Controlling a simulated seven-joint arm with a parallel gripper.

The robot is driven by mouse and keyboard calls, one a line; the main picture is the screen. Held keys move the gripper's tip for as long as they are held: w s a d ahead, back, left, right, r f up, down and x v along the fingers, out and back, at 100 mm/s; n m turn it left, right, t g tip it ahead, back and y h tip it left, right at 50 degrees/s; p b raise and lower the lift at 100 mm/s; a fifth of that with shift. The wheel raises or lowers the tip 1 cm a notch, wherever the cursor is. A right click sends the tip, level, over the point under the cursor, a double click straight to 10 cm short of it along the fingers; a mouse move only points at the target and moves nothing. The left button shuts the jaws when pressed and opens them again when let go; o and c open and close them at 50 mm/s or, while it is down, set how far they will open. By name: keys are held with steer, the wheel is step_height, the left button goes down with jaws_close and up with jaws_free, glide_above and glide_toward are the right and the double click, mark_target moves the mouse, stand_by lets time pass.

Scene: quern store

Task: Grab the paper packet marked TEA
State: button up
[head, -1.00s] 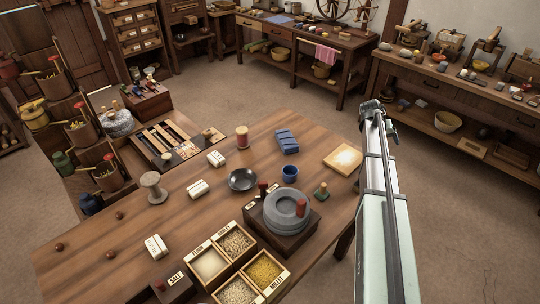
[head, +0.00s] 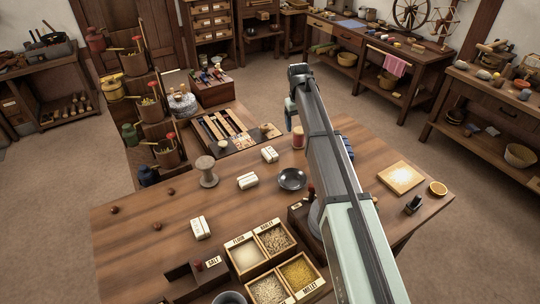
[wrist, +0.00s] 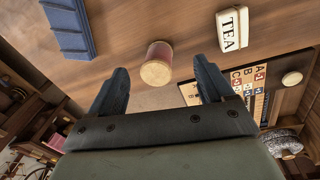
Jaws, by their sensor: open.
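The paper packet marked TEA (wrist: 232,28) is white with black letters and lies on the wooden table at the upper right of the wrist view. In the head view a white packet (head: 270,154) lies between the letter tray and the dark bowl; its place fits the TEA packet, but its mark is unreadable there. My gripper (wrist: 159,66) is open and empty, its fingers either side of a reddish jar with a pale lid (wrist: 157,64) in the picture. In the head view my gripper (head: 291,112) hangs above the table's far side, its fingers mostly hidden.
A dark bowl (head: 292,179), a blue block (wrist: 68,27) and a letter tray (head: 202,122) surround the area. Grain boxes (head: 263,227) stand in front. My arm hides part of the quern.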

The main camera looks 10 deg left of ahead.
step_height(320, 180, up, 2)
steer(key=n+g, duration=0.1)
steer(key=n, duration=0.1)
glide_above(270, 152)
steer(key=a, duration=0.1)
steer(key=shift+y, duration=0.4)
steer(key=f, duration=0.8)
steer(key=shift+w+f, duration=0.2)
steer(key=shift+w, duration=0.1)
steer(key=shift+s+d+f, duration=0.15)
steer(key=shift+d+f, duration=0.1)
steer(key=shift+f, duration=0.4)
steer(key=f, duration=0.4)
steer(key=shift+s+d, duration=0.1)
steer(key=shift+d, duration=0.1)
steer(key=c, duration=1.1)
